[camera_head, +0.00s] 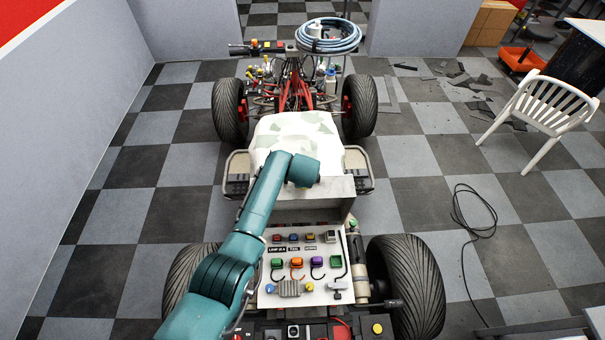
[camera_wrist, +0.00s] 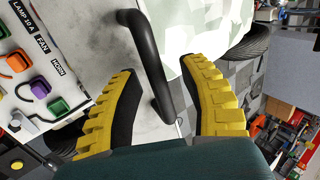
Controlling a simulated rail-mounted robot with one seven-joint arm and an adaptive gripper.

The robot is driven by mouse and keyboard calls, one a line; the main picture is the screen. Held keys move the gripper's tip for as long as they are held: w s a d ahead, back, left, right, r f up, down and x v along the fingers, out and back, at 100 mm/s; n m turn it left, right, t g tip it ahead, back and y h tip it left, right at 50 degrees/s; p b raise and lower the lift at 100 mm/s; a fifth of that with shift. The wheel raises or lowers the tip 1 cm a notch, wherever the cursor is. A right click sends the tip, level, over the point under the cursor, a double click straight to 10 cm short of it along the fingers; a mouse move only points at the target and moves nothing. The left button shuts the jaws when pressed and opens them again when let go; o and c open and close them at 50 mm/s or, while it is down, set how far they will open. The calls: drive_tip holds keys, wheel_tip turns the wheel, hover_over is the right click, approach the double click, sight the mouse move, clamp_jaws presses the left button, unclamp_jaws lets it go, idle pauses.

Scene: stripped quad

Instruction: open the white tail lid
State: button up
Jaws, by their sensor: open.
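The white tail lid (camera_wrist: 95,45) is a smudged pale panel beside the switch board in the wrist view. It also shows in the head view (camera_head: 338,187), behind the board and partly hidden by my arm. A black bar handle (camera_wrist: 146,52) stands out on the lid. My gripper (camera_wrist: 158,68), with yellow-and-black fingers, is open. The handle runs between the two fingers, with one finger on each side; I cannot tell whether either touches it. In the head view my gripper is hidden behind my wrist. How far the lid is raised is unclear.
A switch board (camera_head: 310,265) with coloured connectors lies nearest me, between the two near tyres (camera_head: 412,285). The white patched seat (camera_head: 300,130) lies beyond the lid. A white chair (camera_head: 540,115) and a loose black cable (camera_head: 470,225) are on the floor at right.

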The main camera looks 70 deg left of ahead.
drive_tip(key=v, duration=1.1)
drive_tip(key=shift+d+r, duration=0.15)
